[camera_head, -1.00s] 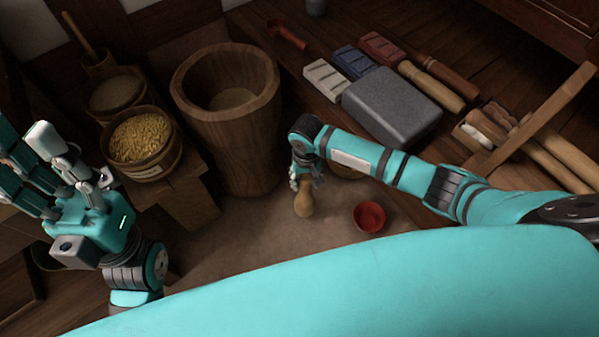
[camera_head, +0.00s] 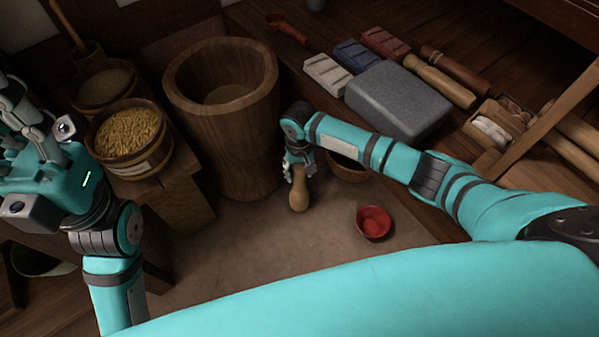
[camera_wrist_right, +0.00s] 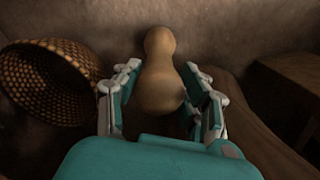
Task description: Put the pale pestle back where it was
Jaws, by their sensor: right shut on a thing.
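A pale tan, rounded wooden pestle with a narrow waist (camera_head: 299,197) hangs below my right gripper (camera_head: 299,170) in the head view, above the mat. In the right wrist view the pestle (camera_wrist_right: 160,75) stands between the two fingers of my right gripper (camera_wrist_right: 162,95), which is shut on it. The large wooden mortar (camera_head: 221,130) stands just left of it, with pale matter inside. My left gripper (camera_head: 20,125) is at the left edge, partly cut off; its fingers look parted and empty.
A red bowl (camera_head: 373,222) sits on the mat (camera_head: 260,255). A woven basket (camera_wrist_right: 45,80) is left of the pestle in the wrist view. Grain tub (camera_head: 128,145), grey stone block (camera_head: 400,100) and a light wooden roller (camera_head: 440,80) stand around. The mat's front is clear.

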